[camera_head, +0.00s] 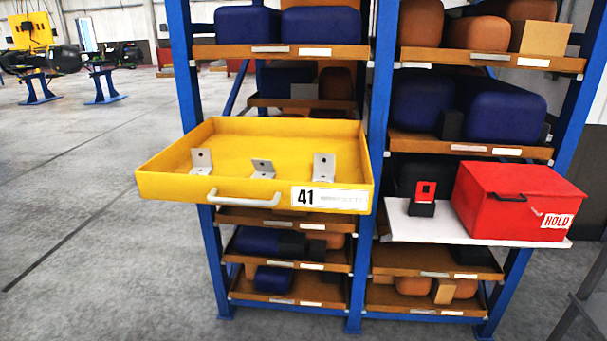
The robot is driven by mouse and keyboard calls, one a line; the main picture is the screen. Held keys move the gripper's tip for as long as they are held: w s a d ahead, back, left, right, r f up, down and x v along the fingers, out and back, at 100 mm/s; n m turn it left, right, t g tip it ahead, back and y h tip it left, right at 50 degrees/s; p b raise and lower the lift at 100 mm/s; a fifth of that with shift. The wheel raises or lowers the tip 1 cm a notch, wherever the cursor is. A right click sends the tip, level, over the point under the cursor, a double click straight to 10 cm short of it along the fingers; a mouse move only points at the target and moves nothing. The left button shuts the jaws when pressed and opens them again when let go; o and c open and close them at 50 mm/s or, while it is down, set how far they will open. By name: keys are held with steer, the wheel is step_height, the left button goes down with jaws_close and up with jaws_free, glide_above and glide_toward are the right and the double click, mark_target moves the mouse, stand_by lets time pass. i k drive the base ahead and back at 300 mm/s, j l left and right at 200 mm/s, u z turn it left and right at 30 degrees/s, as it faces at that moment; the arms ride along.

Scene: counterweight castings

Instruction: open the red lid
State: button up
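A red box (505,215) with a "HOLD" label stands on a white shelf board on the right side of the rack. Its red lid (520,180) is shut. A dark handle (508,197) sits on the box's front, near the lid's edge. My gripper does not show in this view.
A yellow tray (182,189) marked 41 juts out of the rack with several metal brackets inside. A black and red device (424,198) stands on the white board (432,233) left of the box. Blue posts (374,150) frame the shelves. The floor at left is clear.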

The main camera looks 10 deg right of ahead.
mark_target(521, 180)
steer(key=z, duration=1.4)
steer(key=i+j+z, duration=0.15)
steer(key=i+j, duration=0.2)
steer(key=j, duration=0.15)
steer(key=i+j+z, duration=0.15)
steer(key=i+j, duration=0.2)
steer(key=j, duration=0.15)
